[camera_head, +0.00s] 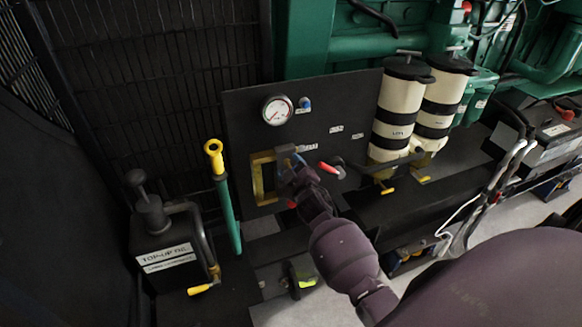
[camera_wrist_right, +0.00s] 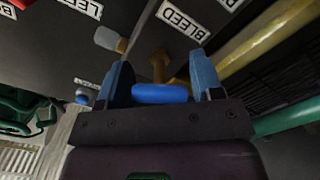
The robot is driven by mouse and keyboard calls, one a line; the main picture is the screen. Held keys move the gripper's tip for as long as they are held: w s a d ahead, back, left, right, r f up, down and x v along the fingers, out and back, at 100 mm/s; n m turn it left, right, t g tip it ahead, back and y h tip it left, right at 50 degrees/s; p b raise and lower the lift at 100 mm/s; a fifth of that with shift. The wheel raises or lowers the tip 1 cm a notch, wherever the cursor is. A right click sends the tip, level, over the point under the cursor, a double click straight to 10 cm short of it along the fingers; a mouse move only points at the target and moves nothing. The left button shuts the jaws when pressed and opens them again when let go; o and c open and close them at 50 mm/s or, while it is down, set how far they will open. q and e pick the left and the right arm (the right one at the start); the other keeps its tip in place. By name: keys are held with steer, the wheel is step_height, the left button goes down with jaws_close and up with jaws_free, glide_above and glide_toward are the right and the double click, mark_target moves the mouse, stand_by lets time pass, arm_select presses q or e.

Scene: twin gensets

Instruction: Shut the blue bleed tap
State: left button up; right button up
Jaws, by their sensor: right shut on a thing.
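The blue bleed tap's handle (camera_wrist_right: 162,93) shows in the right wrist view as a rounded blue bar between my two finger pads, with a brassy stem (camera_wrist_right: 158,64) behind it and a BLEED label (camera_wrist_right: 182,20) on the panel above. My right gripper (camera_wrist_right: 163,78) is shut on this handle. In the head view my right gripper (camera_head: 290,168) is at the lower middle of the dark panel (camera_head: 240,105), beside a yellow frame-like part (camera_head: 257,178). There the gripper hides the tap. My left gripper is not in view.
A pressure gauge (camera_head: 277,111) and a small blue knob (camera_head: 305,103) sit higher on the panel. A red lever (camera_head: 331,169) is close right of my gripper. Two cream filter canisters (camera_head: 396,110) stand farther right. A yellow-topped green pole (camera_head: 228,205) and top-up can (camera_head: 165,240) are left.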

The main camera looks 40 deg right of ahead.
steer(key=shift+f+m+p, duration=0.15)
steer(key=shift+m+p, duration=0.15)
steer(key=shift+m, duration=0.6)
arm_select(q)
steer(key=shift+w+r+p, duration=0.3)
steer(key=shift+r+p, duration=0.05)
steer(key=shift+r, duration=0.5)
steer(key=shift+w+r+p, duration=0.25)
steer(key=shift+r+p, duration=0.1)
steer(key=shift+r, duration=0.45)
arm_select(e)
steer(key=shift+a+m, duration=0.1)
steer(key=shift+m, duration=2)
steer(key=shift+f, duration=0.1)
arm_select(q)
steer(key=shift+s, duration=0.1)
arm_select(e)
steer(key=o, duration=0.8)
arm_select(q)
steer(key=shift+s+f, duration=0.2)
arm_select(e)
steer(key=shift+r, duration=0.2)
